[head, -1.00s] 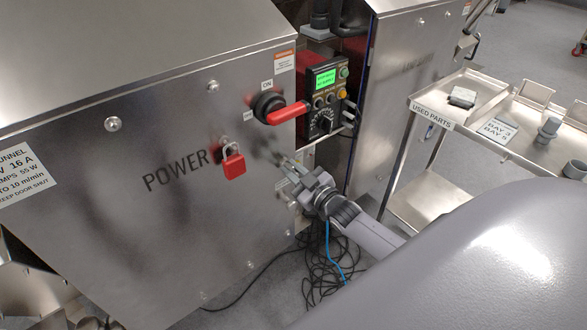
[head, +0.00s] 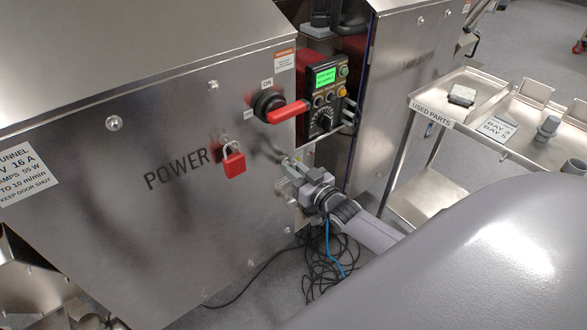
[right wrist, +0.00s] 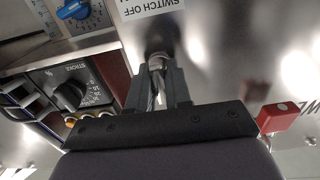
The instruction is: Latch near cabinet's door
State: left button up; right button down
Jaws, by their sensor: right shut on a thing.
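The near cabinet is a steel box marked POWER; its door (head: 110,195) fills the left of the head view and lies flush, as far as I can see. My right gripper (head: 285,164) is at the door's right edge, below the red switch handle (head: 288,112). In the right wrist view its fingers (right wrist: 158,88) are shut on a small round metal latch (right wrist: 157,62) standing out from the steel. The fingers hide part of the latch, so I cannot tell its turn. A red padlock (head: 234,161) hangs left of the gripper. My left gripper is out of view.
A control panel (head: 325,90) with a green screen and knobs stands just right of the door edge. Loose black cables (head: 325,270) lie on the floor below. A second steel cabinet (head: 400,85) and a used-parts cart (head: 470,110) stand to the right.

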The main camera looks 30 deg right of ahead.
jog(key=c, duration=1.1)
grip_release()
jog(key=shift+c, duration=0.2)
jog(key=s+p, duration=0.1)
jog(key=s, duration=0.6)
jog(key=shift+d, duration=0.25)
